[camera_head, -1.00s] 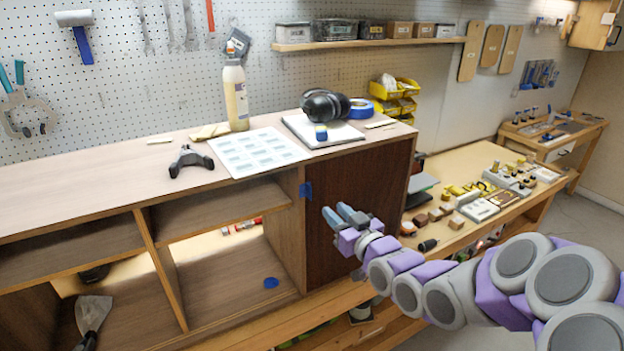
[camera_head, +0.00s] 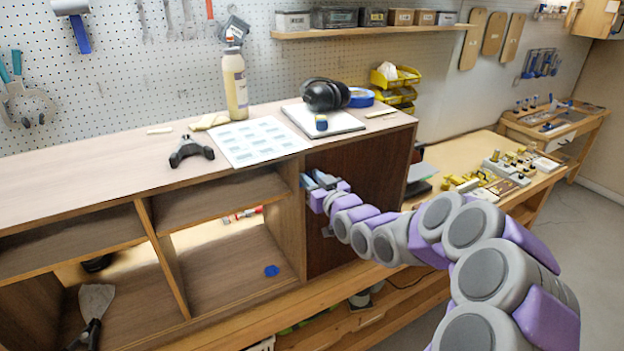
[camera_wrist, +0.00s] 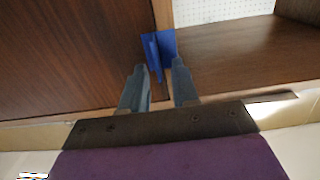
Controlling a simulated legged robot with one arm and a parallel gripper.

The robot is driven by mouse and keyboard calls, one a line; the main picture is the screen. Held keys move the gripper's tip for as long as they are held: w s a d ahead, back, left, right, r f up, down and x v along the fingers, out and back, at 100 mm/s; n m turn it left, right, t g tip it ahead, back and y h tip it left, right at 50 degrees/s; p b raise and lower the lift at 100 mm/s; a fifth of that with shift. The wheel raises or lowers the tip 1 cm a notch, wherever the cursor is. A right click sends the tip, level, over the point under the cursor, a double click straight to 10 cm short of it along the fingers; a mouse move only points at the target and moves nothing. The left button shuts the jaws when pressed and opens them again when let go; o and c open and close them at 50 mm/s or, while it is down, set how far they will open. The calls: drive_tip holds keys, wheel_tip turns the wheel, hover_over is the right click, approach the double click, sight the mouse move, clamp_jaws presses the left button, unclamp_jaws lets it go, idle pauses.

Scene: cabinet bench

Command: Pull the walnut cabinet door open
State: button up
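The walnut cabinet door (camera_head: 362,205) is the dark panel at the right end of the cabinet in the head view, and it looks closed. It fills the left of the wrist view (camera_wrist: 70,55). A bright blue handle (camera_wrist: 157,52) shows at the door's edge in the wrist view; my gripper hides it in the head view. My gripper (camera_head: 316,179) is at the door's left edge. In the wrist view its two grey-blue fingers (camera_wrist: 159,76) are apart, with the handle's projecting fin at or just beyond the gap between the tips. I cannot tell whether they touch it.
The cabinet's open compartments (camera_head: 215,265) lie left of the door, one with a blue disc (camera_head: 271,270). On top are ear muffs (camera_head: 325,94), a bottle (camera_head: 235,85), a printed sheet (camera_head: 258,141) and a black clamp (camera_head: 191,151). A bench with small parts (camera_head: 470,165) stands right.

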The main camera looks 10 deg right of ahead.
drive_tip(key=shift+w, duration=0.15)
clamp_jaws()
drive_tip(key=shift+r, duration=0.1)
idle(1.4)
